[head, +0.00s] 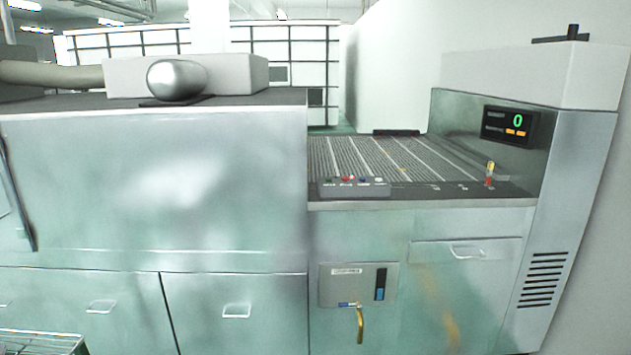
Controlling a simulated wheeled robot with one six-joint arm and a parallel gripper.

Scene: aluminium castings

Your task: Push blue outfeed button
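A low grey control box (354,189) sits at the front edge of the slatted conveyor, right of the middle in the head view. A row of small buttons runs along its top. A red button (347,179) is left of a dark blue-looking button (363,181), and a pale one (379,180) is at the right end. The buttons are small and blurred, and no lettering on them is readable. My gripper does not show in this view, so its place relative to the box cannot be told.
The conveyor (420,163) ends at a housing with a display (510,126) reading 0. A brass lever (360,324) projects below. A wire basket (40,343) is at lower left.

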